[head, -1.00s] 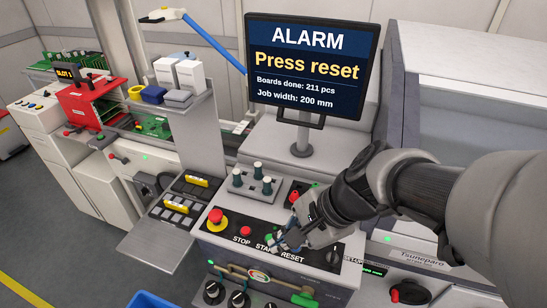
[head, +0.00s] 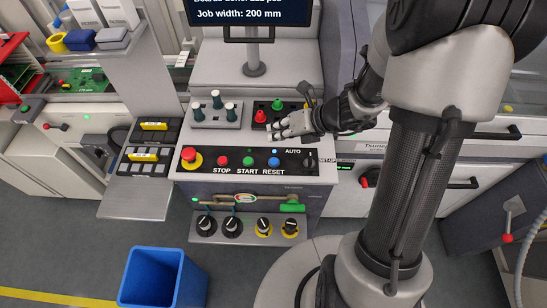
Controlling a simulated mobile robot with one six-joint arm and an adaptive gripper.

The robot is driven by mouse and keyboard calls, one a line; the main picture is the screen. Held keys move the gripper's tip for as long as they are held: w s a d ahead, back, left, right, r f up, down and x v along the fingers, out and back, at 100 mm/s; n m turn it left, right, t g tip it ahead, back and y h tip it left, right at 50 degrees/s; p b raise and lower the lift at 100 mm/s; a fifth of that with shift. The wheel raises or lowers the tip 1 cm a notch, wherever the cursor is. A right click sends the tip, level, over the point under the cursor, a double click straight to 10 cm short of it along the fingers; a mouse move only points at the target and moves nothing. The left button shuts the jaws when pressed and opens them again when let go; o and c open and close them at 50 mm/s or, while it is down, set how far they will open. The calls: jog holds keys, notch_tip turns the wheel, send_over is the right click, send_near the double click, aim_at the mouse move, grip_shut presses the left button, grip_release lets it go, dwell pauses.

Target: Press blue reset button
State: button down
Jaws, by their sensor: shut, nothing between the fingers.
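The blue reset button (head: 274,162) is on the black control panel (head: 312,172) above the printed word RESET, with a small blue light just behind it. It is uncovered. My gripper (head: 273,130) is shut and empty. In the picture it shows just above and behind the button, apart from it, with its fingers pointing left. Its exact height over the panel is hard to judge. The monitor (head: 250,14) is cut off at the top, so only its lower text on job width is readable and the alarm line is out of view.
A red stop button (head: 222,161), a green start button (head: 248,161) and a red emergency knob on yellow (head: 191,156) sit left of reset. A black selector (head: 310,161) is at right. Green-topped and red pegs stand behind. A blue bin (head: 160,278) is on the floor.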

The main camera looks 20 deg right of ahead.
aim_at(276, 159)
jog(key=shift+f, duration=0.1)
notch_tip(276, 159, down, 9)
jog(key=b, duration=0.8)
jog(key=shift+r, duration=0.2)
dwell(0.9)
jog(key=shift+f+b, duration=0.45)
jog(key=shift+f+b, duration=0.4)
jog(key=shift+f, duration=0.05)
dwell(0.5)
jog(key=shift+r, duration=0.1)
jog(key=shift+a+r+p, duration=0.1)
jog(key=shift+r+p, duration=0.7)
jog(key=shift+p, duration=0.1)
